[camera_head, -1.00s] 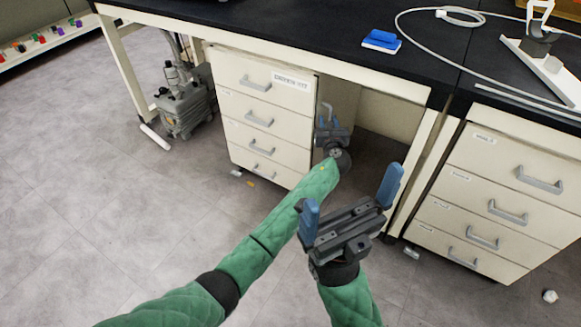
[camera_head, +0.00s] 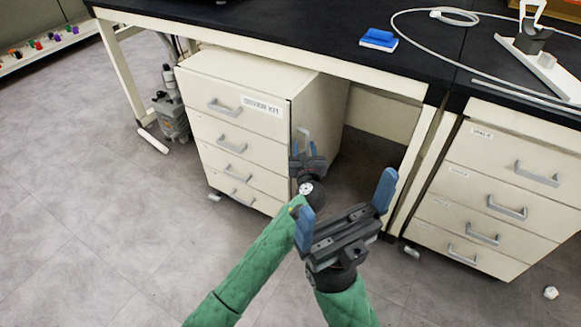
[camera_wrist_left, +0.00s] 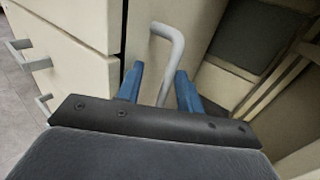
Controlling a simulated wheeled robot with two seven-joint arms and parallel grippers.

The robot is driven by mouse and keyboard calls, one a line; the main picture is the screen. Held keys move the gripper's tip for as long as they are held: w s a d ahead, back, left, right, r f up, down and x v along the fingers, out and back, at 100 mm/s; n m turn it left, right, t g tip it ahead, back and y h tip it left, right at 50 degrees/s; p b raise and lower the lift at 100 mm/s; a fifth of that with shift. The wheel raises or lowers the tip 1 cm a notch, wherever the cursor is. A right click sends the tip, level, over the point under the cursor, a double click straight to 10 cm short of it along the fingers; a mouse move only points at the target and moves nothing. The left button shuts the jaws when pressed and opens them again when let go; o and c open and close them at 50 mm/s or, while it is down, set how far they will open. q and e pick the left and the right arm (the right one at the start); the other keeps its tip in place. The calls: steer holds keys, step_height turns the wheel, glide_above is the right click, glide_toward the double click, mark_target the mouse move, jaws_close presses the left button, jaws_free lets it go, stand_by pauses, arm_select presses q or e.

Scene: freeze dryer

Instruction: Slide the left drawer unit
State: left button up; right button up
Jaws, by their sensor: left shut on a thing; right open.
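The left drawer unit (camera_head: 240,145) is a cream cabinet with several grey-handled drawers, standing partly out from under the black bench. Its top drawer has a printed label. My left gripper (camera_head: 309,150) is at the unit's right side, shut on a grey bent side handle (camera_head: 304,134). The wrist view shows this handle (camera_wrist_left: 168,50) between the two blue fingers (camera_wrist_left: 158,85). My right gripper (camera_head: 345,205) is open and empty, its blue fingers spread, in front of the gap beside the unit. The drawers look closed.
A second drawer unit (camera_head: 490,190) stands at the right under the bench (camera_head: 310,40). A pump (camera_head: 172,115) sits on the floor left of the left unit. A bench leg (camera_head: 414,172) stands near my right gripper. The floor (camera_head: 90,200) at front left is clear.

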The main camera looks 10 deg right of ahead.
arm_select(q)
steer(key=shift+y, duration=0.3)
steer(key=s+a+b, duration=0.1)
steer(key=s+a, duration=0.2)
steer(key=s+a+b, duration=0.1)
steer(key=s+a, duration=0.1)
steer(key=shift+s+a+f+b, duration=0.15)
steer(key=shift+s+f+b, duration=0.1)
steer(key=shift+b, duration=0.05)
steer(key=shift+s+a+r, duration=0.1)
steer(key=shift+s+a, duration=0.15)
steer(key=shift+s, duration=0.15)
steer(key=shift+s+d, duration=0.15)
steer(key=shift+d, duration=0.1)
steer(key=shift+c, duration=0.2)
steer(key=s+p, duration=0.4)
steer(key=s, duration=0.5)
